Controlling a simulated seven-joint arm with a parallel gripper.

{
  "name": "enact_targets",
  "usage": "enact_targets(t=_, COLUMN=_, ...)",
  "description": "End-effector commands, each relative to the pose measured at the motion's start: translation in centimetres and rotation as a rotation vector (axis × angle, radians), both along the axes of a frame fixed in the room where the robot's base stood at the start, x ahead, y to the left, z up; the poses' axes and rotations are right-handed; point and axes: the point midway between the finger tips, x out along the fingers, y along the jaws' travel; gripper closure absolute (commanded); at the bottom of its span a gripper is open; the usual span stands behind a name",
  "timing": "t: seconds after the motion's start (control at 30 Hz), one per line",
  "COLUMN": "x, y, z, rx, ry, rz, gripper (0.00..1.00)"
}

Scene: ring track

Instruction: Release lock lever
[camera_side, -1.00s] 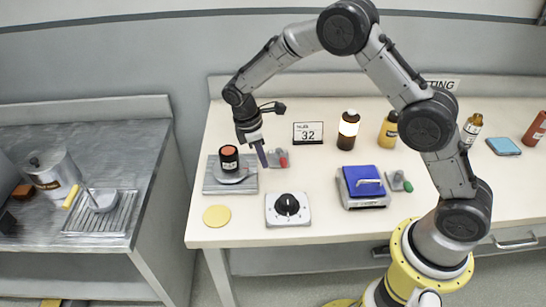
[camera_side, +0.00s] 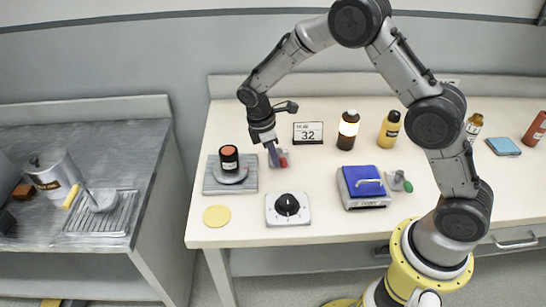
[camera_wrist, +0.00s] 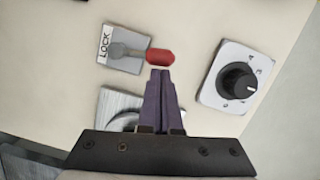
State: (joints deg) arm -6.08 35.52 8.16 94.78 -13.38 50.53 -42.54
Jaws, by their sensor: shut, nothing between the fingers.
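The lock lever has a red knob (camera_wrist: 160,56) on a grey arm, mounted on a grey plate (camera_wrist: 122,62) labelled LOCK in the wrist view. In the side view the red knob (camera_side: 283,162) shows just right of my gripper (camera_side: 274,164), which partly covers the plate. My gripper (camera_wrist: 159,74) has its two purple fingers closed together and empty. In the wrist view the fingertips are right at the lower edge of the red knob. I cannot tell whether they touch it.
A black dial on a white plate (camera_side: 270,217) stands in front. A black container with an orange top (camera_side: 229,153) is on a metal plate (camera_side: 210,187) to the left. A blue-lidded box (camera_side: 352,175) and a green-knobbed lever (camera_side: 408,187) are to the right. A "32" sign (camera_side: 307,132) stands behind.

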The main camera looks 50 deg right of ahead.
Motion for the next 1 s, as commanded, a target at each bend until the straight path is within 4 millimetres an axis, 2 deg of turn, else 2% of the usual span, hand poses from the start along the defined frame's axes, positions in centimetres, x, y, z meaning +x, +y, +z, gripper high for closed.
enact_targets(t=0.57, x=-0.7, y=-0.5, z=0.0, rx=0.0, ry=0.0, rz=0.128, gripper=1.0)
enact_targets(t=1.0, x=-2.4, y=-2.3, z=0.0, rx=0.0, ry=0.001, rz=0.495, gripper=1.0)
